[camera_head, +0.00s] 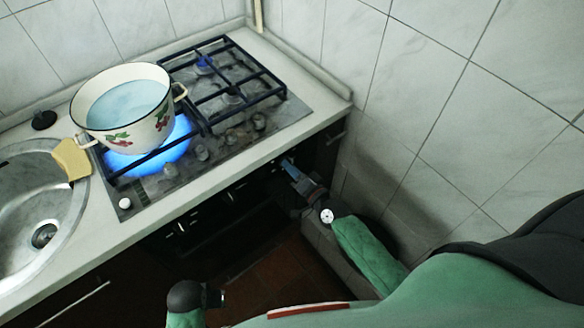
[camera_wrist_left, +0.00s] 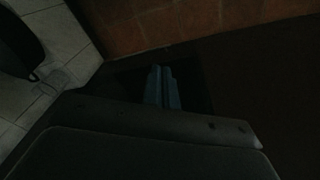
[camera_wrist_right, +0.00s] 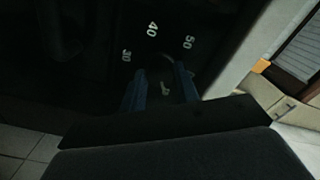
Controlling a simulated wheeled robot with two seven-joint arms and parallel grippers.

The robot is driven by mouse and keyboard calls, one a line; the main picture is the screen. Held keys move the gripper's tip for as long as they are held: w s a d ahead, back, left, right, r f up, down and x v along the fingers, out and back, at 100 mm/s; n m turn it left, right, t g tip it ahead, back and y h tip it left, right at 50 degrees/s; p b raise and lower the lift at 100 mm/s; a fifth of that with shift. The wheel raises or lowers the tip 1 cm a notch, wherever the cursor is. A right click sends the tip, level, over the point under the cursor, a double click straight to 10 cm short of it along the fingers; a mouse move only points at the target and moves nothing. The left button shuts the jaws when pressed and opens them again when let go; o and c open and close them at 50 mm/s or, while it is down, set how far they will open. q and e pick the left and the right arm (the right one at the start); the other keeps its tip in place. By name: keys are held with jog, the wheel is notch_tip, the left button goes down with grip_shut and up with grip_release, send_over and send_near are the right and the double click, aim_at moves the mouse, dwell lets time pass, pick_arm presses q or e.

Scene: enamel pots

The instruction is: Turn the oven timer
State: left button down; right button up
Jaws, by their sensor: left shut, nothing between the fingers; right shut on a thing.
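The oven timer (camera_wrist_right: 155,68) is a dark round dial on the dark oven front, with the white numbers 30, 40 and 50 around it. My right gripper (camera_wrist_right: 158,84) has its two blue fingers on either side of the dial's knob, shut on it. In the head view my right gripper (camera_head: 288,164) is at the right end of the oven's control panel, below the counter edge, and hides the timer there. My left gripper (camera_wrist_left: 161,70) is shut and empty, its blue fingers together over the dark floor area, away from the oven panel.
A white enamel pot (camera_head: 128,112) with liquid stands over a lit blue flame on the gas hob (camera_head: 225,135). A sponge (camera_head: 72,159) lies by the sink (camera_head: 75,225) at left. The tiled wall (camera_head: 440,110) closes off the right side, near my right arm.

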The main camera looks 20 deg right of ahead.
pick_arm(q)
jog(key=shift+s+f, duration=0.1)
jog(key=shift+f, duration=0.35)
pick_arm(e)
jog(key=shift+m, duration=0.4)
jog(key=o, duration=1)
pick_arm(q)
jog(key=shift+r, duration=0.15)
pick_arm(e)
jog(key=shift+s, duration=0.1)
pick_arm(q)
notch_tip(320, 180, up, 9)
jog(key=s+b, duration=0.1)
jog(key=b, duration=0.1)
pick_arm(e)
jog(key=shift+v, duration=3.85)
